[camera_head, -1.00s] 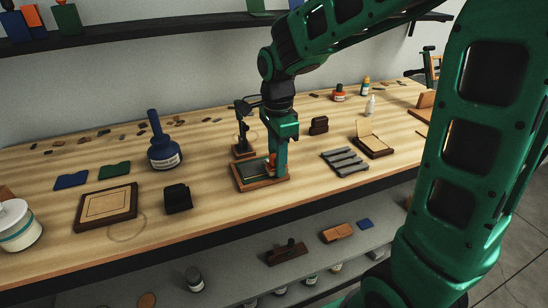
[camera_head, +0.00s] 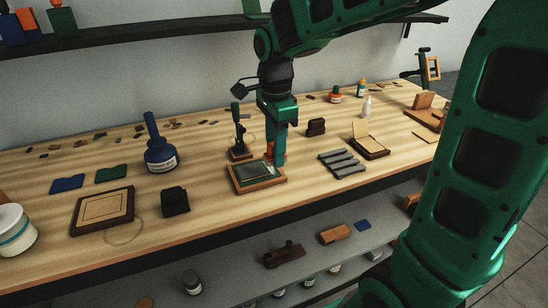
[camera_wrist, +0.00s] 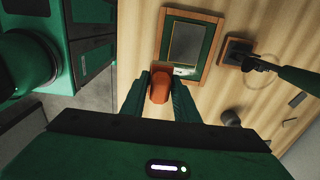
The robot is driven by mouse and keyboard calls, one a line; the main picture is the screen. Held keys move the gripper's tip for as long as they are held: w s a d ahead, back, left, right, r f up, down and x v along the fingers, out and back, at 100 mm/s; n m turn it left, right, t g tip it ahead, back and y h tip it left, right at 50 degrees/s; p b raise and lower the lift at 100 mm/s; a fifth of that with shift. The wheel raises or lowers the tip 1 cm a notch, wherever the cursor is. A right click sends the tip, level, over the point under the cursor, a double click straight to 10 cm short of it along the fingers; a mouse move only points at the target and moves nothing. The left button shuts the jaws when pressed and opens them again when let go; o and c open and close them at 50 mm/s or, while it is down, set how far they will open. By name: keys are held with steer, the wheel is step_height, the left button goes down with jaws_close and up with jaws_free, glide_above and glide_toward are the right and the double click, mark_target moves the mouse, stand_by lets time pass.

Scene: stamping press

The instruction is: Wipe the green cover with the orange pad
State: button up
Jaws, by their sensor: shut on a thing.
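The orange pad (camera_wrist: 160,87) is held between the two fingers of my gripper (camera_wrist: 160,84). In the head view my gripper (camera_head: 276,160) points down at the right rear part of a wood-framed green panel, and a bit of the pad (camera_head: 268,154) shows beside the fingers. The green panel (camera_wrist: 207,50) has a dark rectangle within it and a small pale patch near its lower edge. The pad appears at the lower left end of the wooden frame (camera_wrist: 164,45); I cannot tell whether it touches. A separate flat green piece (camera_head: 111,174) lies to the left.
A small dark stand (camera_head: 240,150) is close behind the panel. A black block (camera_head: 175,201), a blue bottle (camera_head: 161,153) and a framed board (camera_head: 103,210) are to the left. Grey strips (camera_head: 346,163) lie to the right. The wood in front of the panel is clear.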

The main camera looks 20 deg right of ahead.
steer(key=shift+r, duration=0.8)
steer(key=shift+r, duration=1.5)
